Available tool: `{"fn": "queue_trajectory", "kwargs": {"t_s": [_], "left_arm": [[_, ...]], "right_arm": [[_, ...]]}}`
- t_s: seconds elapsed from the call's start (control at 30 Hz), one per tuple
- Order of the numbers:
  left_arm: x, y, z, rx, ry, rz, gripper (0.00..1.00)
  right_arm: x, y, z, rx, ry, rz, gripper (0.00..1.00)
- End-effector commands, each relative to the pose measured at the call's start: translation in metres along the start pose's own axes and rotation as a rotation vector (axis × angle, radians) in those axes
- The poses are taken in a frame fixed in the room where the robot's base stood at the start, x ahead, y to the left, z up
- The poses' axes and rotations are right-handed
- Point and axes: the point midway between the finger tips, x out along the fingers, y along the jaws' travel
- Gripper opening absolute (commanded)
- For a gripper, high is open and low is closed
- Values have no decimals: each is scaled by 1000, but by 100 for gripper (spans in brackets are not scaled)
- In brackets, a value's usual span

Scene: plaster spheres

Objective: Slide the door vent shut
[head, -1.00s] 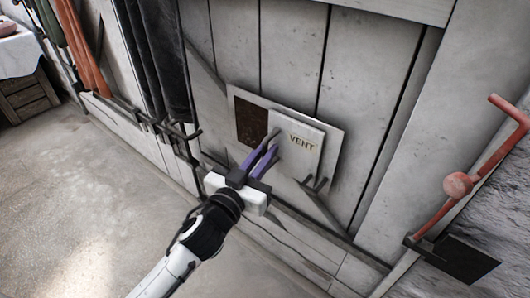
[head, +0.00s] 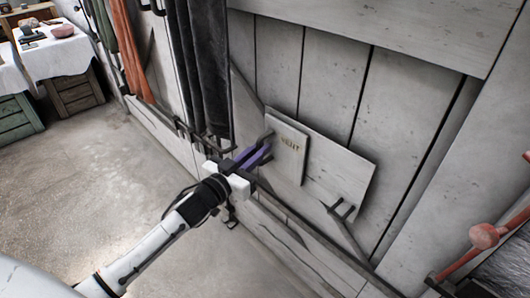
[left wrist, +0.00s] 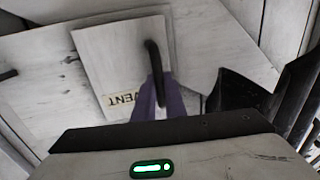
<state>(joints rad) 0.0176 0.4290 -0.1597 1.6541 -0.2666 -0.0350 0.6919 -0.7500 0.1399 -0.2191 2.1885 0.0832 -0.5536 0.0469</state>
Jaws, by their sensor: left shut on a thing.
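The vent's square sliding panel (head: 291,158) with the VENT label sits at the left part of its pale backplate (head: 338,163) on the grey plank door. No dark opening shows beside the panel. My left gripper (head: 258,152), with purple fingers, is shut on the panel's dark handle (head: 266,138) at its left side. In the left wrist view the fingers (left wrist: 158,98) are on the lower part of the upright handle (left wrist: 153,62), and the panel (left wrist: 115,60) lies flat on the backplate (left wrist: 40,75). My right gripper is not in view.
A dark bracket (head: 341,209) sticks out near the backplate's lower right. Dark coats (head: 203,65) hang close by on the left. A red rod with a ball (head: 484,236) is at the right. A cloth-covered table (head: 60,55) stands far left. The floor (head: 95,160) is clear.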

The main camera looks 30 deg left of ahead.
Motion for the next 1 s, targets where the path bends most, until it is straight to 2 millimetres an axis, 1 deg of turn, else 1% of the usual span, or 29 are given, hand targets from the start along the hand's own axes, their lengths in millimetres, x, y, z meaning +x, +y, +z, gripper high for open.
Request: {"fn": "queue_trajectory", "kwargs": {"t_s": [0.03, 0.13, 0.17, 0.2, 0.27, 0.53, 0.67, 0.77, 0.87, 1.0], "left_arm": [[1, -7, -1, 3, 0, -13, 0], [1, -8, -2, 4, 0, -14, 0], [1, -8, -2, 4, 0, -14, 14], [1, -8, -2, 4, 0, -14, 21], [1, -7, -2, 4, 0, -13, 29], [0, -4, -1, 3, 0, -8, 29], [-7, -3, -1, 2, -2, -7, 29], [-22, -3, -1, 1, -3, -8, 29], [-41, -4, -1, 1, -4, -9, 29], [-68, -4, -1, 1, -4, -9, 29]], "right_arm": [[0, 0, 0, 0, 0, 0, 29], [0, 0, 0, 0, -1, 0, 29], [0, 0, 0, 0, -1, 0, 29], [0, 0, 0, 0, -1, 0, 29], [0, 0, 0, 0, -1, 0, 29], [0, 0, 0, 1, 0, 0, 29], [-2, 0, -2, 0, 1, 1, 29], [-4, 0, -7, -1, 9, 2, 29], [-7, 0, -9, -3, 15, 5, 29], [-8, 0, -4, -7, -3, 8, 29]]}}
